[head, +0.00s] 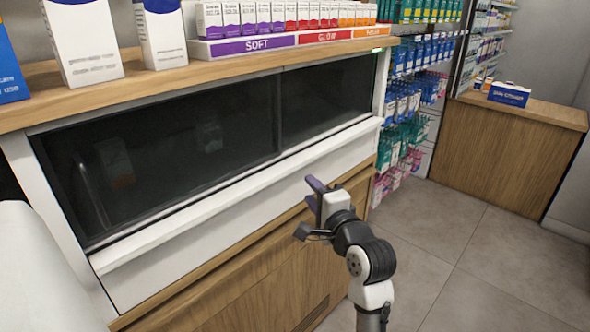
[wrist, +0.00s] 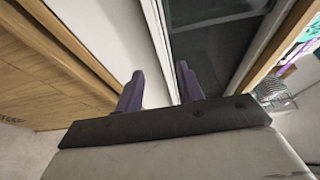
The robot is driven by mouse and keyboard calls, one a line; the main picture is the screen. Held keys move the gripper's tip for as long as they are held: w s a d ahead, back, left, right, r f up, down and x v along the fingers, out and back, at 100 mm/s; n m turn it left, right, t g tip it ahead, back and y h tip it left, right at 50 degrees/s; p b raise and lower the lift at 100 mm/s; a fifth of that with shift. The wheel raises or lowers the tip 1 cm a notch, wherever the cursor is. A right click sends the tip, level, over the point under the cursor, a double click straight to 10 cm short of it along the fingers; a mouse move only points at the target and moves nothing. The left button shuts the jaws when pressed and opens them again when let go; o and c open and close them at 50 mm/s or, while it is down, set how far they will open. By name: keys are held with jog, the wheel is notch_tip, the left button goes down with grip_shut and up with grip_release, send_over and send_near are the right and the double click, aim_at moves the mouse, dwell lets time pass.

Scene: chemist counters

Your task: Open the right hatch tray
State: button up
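The counter front has a wide dark glass hatch, with a left pane (head: 170,150) and a right pane (head: 325,97). Below the glass runs a long white panel with a projecting lip (head: 240,192). I cannot make out a separate right tray or a handle. My gripper (head: 312,192) is in front of the right part of the white panel, near its lower edge. In the wrist view its two purple fingers (wrist: 160,72) are apart, with the white panel (wrist: 118,35) and dark glass (wrist: 212,40) beyond them. No object shows between the fingers; contact cannot be told.
Medicine boxes (head: 82,45) and a labelled display stand (head: 290,40) are on the wooden countertop (head: 130,88). A wooden lower front (head: 255,290) is under the white panel. Hanging shelves (head: 405,100) stand to the right. The tiled floor (head: 480,255) is clear toward another wooden counter (head: 510,155).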

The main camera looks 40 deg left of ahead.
aim_at(293, 170)
jog(key=p+x, duration=0.2)
jog(key=x, duration=0.8)
grip_shut()
